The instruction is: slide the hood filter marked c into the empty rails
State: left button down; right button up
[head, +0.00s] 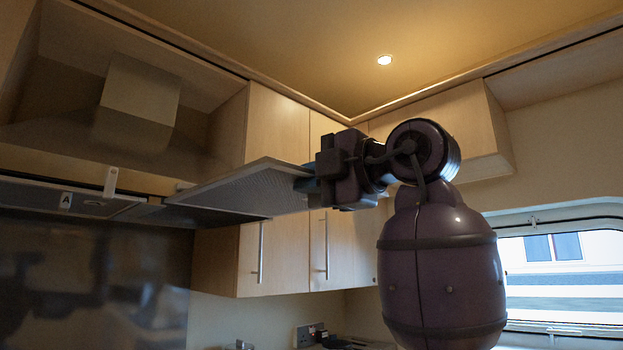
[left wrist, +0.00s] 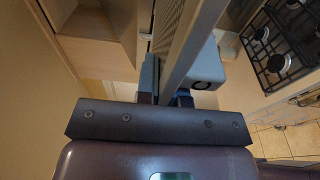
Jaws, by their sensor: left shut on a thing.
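A flat grey mesh filter panel (head: 240,190) is held up under the range hood, tilted, with its far left end at the hood's underside. My left gripper (head: 308,186) is shut on its right edge. In the left wrist view the panel (left wrist: 192,45) runs up from between the two fingers (left wrist: 167,97). No letter c can be seen on its visible faces. A filter with a label A (head: 65,201) sits in the hood's underside at the left. The empty rails cannot be made out clearly; the panel covers part of the hood's underside. My right gripper is not in view.
The hood's chimney (head: 140,98) rises above. Wall cupboards (head: 275,250) with long handles stand behind and below the panel. A gas hob (left wrist: 285,45) shows in the left wrist view. A window (head: 560,270) is at the right.

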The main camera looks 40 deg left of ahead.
aim_at(276, 189)
pick_arm(q)
jog(key=shift+a, duration=1.3)
jog(key=shift+w+a, duration=0.1)
jog(key=shift+a, duration=0.05)
jog(key=shift+a, duration=1.1)
jog(key=shift+w+a, duration=0.15)
jog(key=shift+a, duration=1)
